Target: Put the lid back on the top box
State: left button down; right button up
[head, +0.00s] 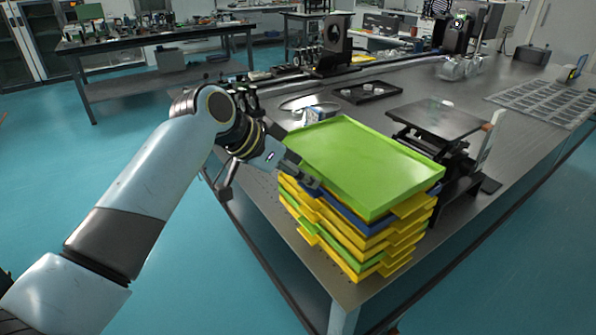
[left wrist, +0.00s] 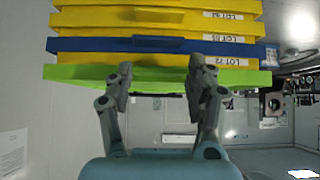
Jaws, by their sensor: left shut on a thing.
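The green lid (head: 365,160), broad and flat with a raised rim, lies over the top of a stack of boxes near the table's front corner. The top box is yellow (head: 415,203), mostly hidden under the lid. In the left wrist view the stack looks upside down: the lid (left wrist: 75,73) is lowest in the picture, against the yellow top box (left wrist: 85,60). I cannot tell whether the lid is fully seated. My left gripper (head: 312,180) is at the lid's left edge, shut on it. In the left wrist view its fingers (left wrist: 157,85) overlap the lid's edge. My right gripper is not in view.
Below are a blue lid (head: 345,213) and several yellow and green boxes and lids. A black platform stand (head: 435,120) is close behind the stack to the right. A black tray (head: 367,92) lies farther back. The optical table's front edge is close to the stack.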

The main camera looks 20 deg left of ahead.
pick_arm(q)
jog(key=shift+f, duration=0.15)
jog(key=shift+c, duration=2.2)
grip_release()
jog(key=shift+w, duration=0.1)
jog(key=v, duration=1.2)
jog(key=s+a+f+n+g+y, duration=0.1)
jog(key=s+a+f+n+y, duration=0.2)
jog(key=f, duration=0.9)
jog(key=s+a+f+n+g, duration=0.1)
jog(key=s+a+f+n, duration=0.2)
jog(key=f, duration=0.9)
jog(key=s+a+f+n+g+y, duration=0.1)
jog(key=s+a+f+y, duration=0.3)
jog(key=f, duration=0.8)
jog(key=s+f+g, duration=0.1)
jog(key=s+f, duration=0.4)
jog(key=s, duration=0.7)
jog(key=s+f+g, duration=0.1)
jog(key=s+f, duration=0.5)
jog(key=s, duration=0.5)
jog(key=s+f, duration=0.6)
jog(key=s, duration=0.6)
jog(key=shift+s+d+f+g+h, duration=0.2)
jog(key=shift+s+d+g+h, duration=0.1)
jog(key=shift+d+g, duration=0.1)
